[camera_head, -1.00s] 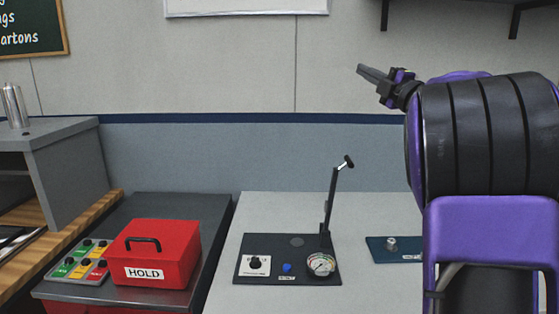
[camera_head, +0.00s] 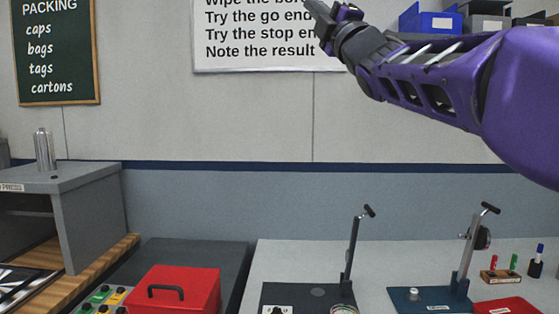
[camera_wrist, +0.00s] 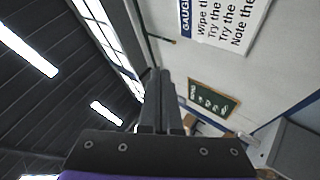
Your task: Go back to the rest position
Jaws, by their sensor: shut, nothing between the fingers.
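My gripper (camera_head: 320,12) is raised high at the top of the head view, in front of the white wall sign, with its fingertips at or past the top edge. In the wrist view my gripper (camera_wrist: 162,78) shows its two dark fingers together, with nothing between them. It points up toward the wall and ceiling, far above the benches and touching nothing. My purple forearm reaches in from the right.
A grey press cabinet (camera_head: 90,185) stands left. The air between is clear.

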